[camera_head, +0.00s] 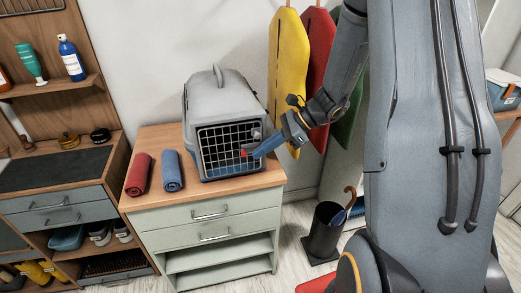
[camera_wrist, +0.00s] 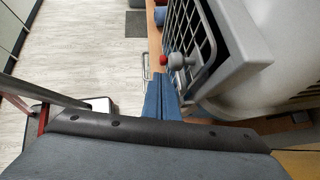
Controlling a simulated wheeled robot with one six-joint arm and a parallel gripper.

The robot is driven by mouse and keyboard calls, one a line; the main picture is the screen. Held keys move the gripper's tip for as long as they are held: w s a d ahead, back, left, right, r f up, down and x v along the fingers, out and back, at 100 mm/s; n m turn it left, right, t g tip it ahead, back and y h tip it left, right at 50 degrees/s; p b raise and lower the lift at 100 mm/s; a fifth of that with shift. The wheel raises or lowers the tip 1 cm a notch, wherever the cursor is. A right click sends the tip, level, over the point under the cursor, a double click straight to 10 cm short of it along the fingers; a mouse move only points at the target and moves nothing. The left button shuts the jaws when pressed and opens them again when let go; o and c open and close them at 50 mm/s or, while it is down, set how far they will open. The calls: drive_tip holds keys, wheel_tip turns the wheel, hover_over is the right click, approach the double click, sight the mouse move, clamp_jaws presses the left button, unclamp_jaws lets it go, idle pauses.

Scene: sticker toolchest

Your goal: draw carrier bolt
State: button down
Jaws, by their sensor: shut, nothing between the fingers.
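A grey pet carrier (camera_head: 215,97) with a dark barred door (camera_head: 217,138) stands on the pale green chest. The bolt (camera_wrist: 176,61) shows in the wrist view as a red-tipped grey knob on the door's near edge. A red spot, likely the same bolt (camera_head: 244,153), shows in the head view by my fingertips. My gripper (camera_head: 256,153) is shut and empty, close in front of the door's right side. In the wrist view its blue fingers (camera_wrist: 161,98) point toward the bolt and appear just short of it. Whether they touch it is unclear.
A red rolled towel (camera_head: 139,174) and a blue rolled towel (camera_head: 172,171) lie left of the carrier on the chest top (camera_head: 150,140). Yellow and red boards (camera_head: 287,60) hang behind my arm. An umbrella stand (camera_head: 324,232) is right of the chest.

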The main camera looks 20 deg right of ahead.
drive_tip(key=d+f+b+v, duration=0.1)
drive_tip(key=b+v, duration=0.1)
drive_tip(key=v, duration=0.9)
drive_tip(key=shift+s+d, duration=0.25)
drive_tip(key=shift+d, duration=0.25)
drive_tip(key=shift+f, duration=0.15)
drive_tip(key=s+a+f+n+h, duration=0.2)
drive_tip(key=s+a+n+h, duration=0.2)
drive_tip(key=n, duration=0.6)
drive_tip(key=s+a+f+n+g+h, duration=0.1)
drive_tip(key=s+a+n+h, duration=0.4)
drive_tip(key=s+n, duration=0.6)
drive_tip(key=a+f, duration=0.1)
drive_tip(key=a, duration=0.1)
drive_tip(key=shift+a+g, duration=0.3)
drive_tip(key=shift+a, duration=0.1)
drive_tip(key=shift+f, duration=0.1)
